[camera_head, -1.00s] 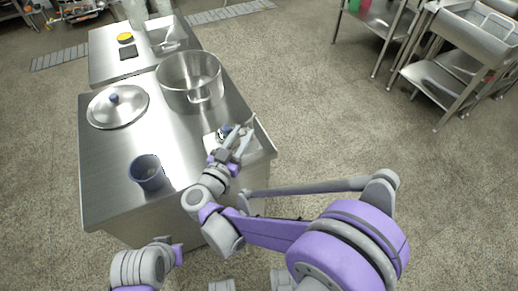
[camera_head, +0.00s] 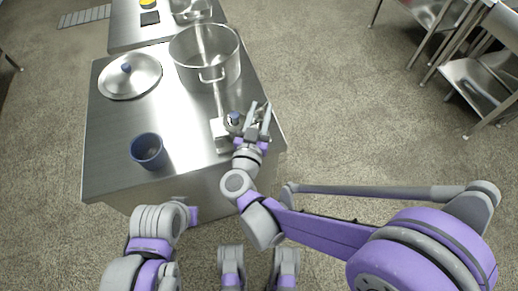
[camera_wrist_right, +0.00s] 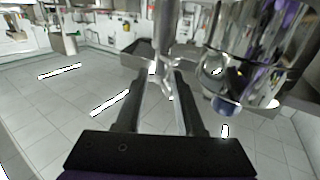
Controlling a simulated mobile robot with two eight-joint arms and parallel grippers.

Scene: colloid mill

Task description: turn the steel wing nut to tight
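My right gripper (camera_head: 260,108) is over the right edge of the steel table, pointing away from me, with its fingers apart. It is just right of a small machine part with a blue knob (camera_head: 234,118). In the right wrist view the two dark fingers (camera_wrist_right: 158,80) are open. A slim steel piece (camera_wrist_right: 168,88), possibly the wing nut, shows between or beyond their tips; I cannot tell whether they touch it. A shiny steel housing (camera_wrist_right: 262,50) with a blue knob (camera_wrist_right: 226,105) is close on the right.
On the steel table (camera_head: 105,170) are a large pot (camera_head: 218,72), a lid (camera_head: 118,83) and a blue cup (camera_head: 148,150). A second table (camera_head: 125,35) stands behind. Steel racks (camera_head: 475,75) are at the right. The floor between is clear.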

